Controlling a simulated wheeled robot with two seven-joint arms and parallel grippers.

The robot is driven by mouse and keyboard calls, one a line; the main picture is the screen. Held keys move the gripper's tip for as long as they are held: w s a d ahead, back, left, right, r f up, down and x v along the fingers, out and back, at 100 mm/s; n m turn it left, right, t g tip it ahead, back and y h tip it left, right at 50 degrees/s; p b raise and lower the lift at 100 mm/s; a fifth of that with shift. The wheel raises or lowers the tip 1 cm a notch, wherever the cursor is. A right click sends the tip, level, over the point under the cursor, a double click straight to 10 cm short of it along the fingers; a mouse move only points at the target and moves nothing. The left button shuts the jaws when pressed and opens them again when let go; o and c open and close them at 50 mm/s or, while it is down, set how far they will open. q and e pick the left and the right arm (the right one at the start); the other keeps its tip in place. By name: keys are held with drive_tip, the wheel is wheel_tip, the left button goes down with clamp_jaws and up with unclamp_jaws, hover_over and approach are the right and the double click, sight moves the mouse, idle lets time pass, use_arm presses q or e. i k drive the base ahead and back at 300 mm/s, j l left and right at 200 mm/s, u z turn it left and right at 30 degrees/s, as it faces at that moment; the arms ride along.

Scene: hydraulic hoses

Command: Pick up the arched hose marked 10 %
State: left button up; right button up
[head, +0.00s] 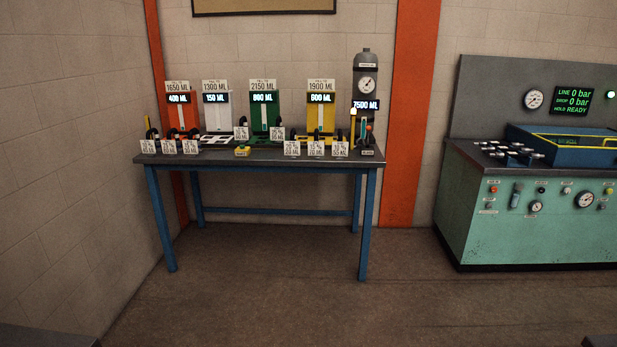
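A dark table with blue legs (262,161) stands against the back wall. Small dark arched hoses stand along it behind white label cards: some at the left end, such as the hose (152,133), and others at the middle and right. The cards, such as the left card (148,146), the middle card (241,133) and the right card (340,149), are too small to read surely, so I cannot tell which hose is marked 10 %. Neither of my grippers is in view.
Orange, white, green and yellow stations with lit ML displays line the table's back, beside a grey cylinder with a gauge (367,85). A small yellow item (242,151) lies at the front edge. A green test bench (535,215) stands right. The floor (300,290) before the table is clear.

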sight(241, 133)
drive_tip(key=i+u, duration=0.15)
drive_tip(key=i, duration=0.3)
drive_tip(key=i+u, duration=0.15)
drive_tip(key=i, duration=0.35)
drive_tip(key=i+l+u, duration=0.15)
drive_tip(key=i, duration=0.3)
drive_tip(key=i+u, duration=0.2)
drive_tip(key=i, duration=0.25)
drive_tip(key=i+l+u, duration=0.15)
drive_tip(key=i+l, duration=0.15)
drive_tip(key=i, duration=0.15)
